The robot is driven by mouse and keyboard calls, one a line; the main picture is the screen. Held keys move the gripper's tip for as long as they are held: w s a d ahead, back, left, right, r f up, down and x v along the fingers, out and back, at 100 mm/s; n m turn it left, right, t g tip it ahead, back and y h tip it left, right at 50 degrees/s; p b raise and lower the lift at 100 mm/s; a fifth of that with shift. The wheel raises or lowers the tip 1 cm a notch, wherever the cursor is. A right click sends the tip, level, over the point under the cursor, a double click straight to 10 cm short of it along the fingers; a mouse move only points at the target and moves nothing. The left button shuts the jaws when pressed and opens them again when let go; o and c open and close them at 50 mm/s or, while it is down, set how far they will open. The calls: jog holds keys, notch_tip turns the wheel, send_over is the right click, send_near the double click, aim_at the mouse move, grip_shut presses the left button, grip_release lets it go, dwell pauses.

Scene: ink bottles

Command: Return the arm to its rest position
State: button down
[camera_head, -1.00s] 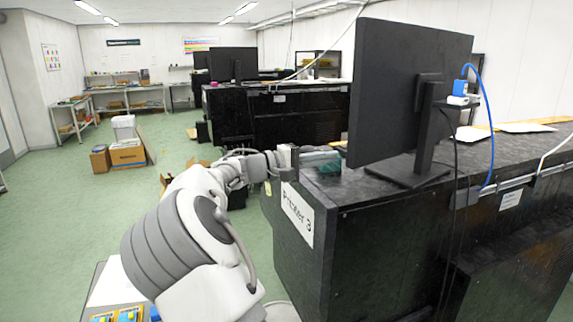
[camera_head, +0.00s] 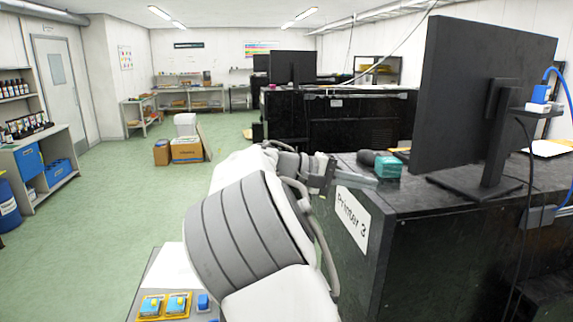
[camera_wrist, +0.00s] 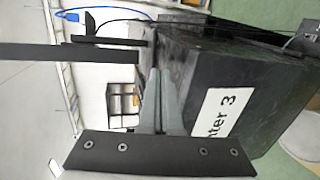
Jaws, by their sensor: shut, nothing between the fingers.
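My gripper (camera_head: 376,184) is out at the front left corner of the black printer counter (camera_head: 440,190), in the head view. Its slim grey fingers lie together, empty. In the wrist view the two fingers of my gripper (camera_wrist: 158,75) lie side by side, with the dark counter (camera_wrist: 195,75) to their right. My white and grey arm stretches from the lower middle of the head view toward this corner.
A teal object (camera_head: 388,167) and a dark rounded item (camera_head: 371,157) sit on the counter by the gripper. A monitor (camera_head: 480,100) stands right of them. A sign (camera_head: 352,220) reads Printer 3. Green floor (camera_head: 110,210) is open at left. Bottles (camera_head: 25,127) stand on shelves far left.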

jog(key=s+d+f+y, duration=0.2)
jog(key=s+d, duration=0.1)
jog(key=s+d+f+y, duration=0.2)
jog(key=shift+s+g, duration=0.1)
jog(key=shift+g, duration=0.2)
jog(key=s+a+f+t+y, duration=0.1)
jog(key=s+a+y, duration=0.2)
jog(key=s, duration=0.5)
jog(key=s+a+f+m+t+y, duration=0.1)
jog(key=s+a+y, duration=0.3)
jog(key=s, duration=0.5)
jog(key=s+a+f+t+y, duration=0.3)
jog(key=s+y, duration=0.1)
jog(key=s, duration=0.5)
jog(key=shift+a+m, duration=0.25)
jog(key=shift+m, duration=0.05)
jog(key=shift+s+d+r, duration=0.1)
jog(key=shift+d, duration=0.05)
